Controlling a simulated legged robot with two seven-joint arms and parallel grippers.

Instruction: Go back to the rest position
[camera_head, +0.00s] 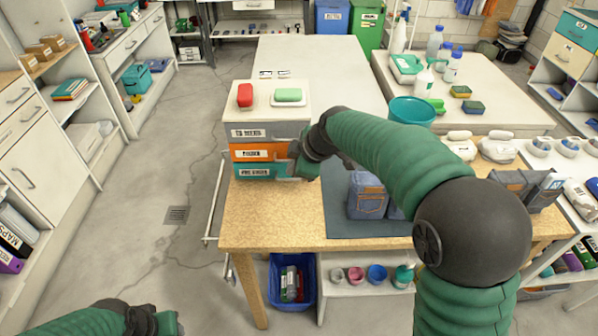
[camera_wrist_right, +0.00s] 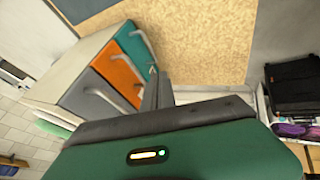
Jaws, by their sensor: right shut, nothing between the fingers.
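My right arm reaches in from the right in the head view. Its gripper (camera_head: 303,166) is beside the right front of the small drawer unit (camera_head: 260,131), near the orange and teal drawers. In the wrist view the fingers (camera_wrist_right: 158,88) are together and empty, close to the drawer handles; I cannot tell whether they touch. The grey, orange (camera_wrist_right: 118,75) and teal (camera_wrist_right: 137,48) drawers look closed. My left gripper (camera_head: 165,322) is low at the bottom left, away from the table; its fingers are too unclear to read.
The drawer unit stands on a wooden table (camera_head: 270,215). A red item (camera_head: 245,95) and a green-and-white item (camera_head: 288,96) lie on top. Folded jeans (camera_head: 367,196) lie on a dark mat. A blue bin (camera_head: 291,283) is below. The floor at left is clear.

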